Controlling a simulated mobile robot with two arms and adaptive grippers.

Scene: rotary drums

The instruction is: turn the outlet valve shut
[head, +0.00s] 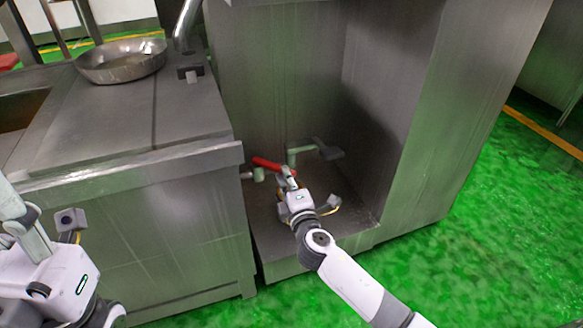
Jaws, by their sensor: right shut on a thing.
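The outlet valve's red handle (265,163) shows low in the open recess of the steel cabinet, beside a pale green pipe (258,175). The handle slants down to the right, and its right end meets my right gripper (286,174). My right gripper is shut on this handle; its fingers partly hide that end and the valve's body. My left gripper (58,222) is at the lower left, in front of the counter and well away from the valve. It is cut by the picture's edge, and I cannot tell how far its fingers are apart.
A steel counter (110,150) stands to the left, with a round metal pan (122,62) on it. The cabinet's side wall (455,120) closes the recess at the right. Green floor (500,230) is clear at the right.

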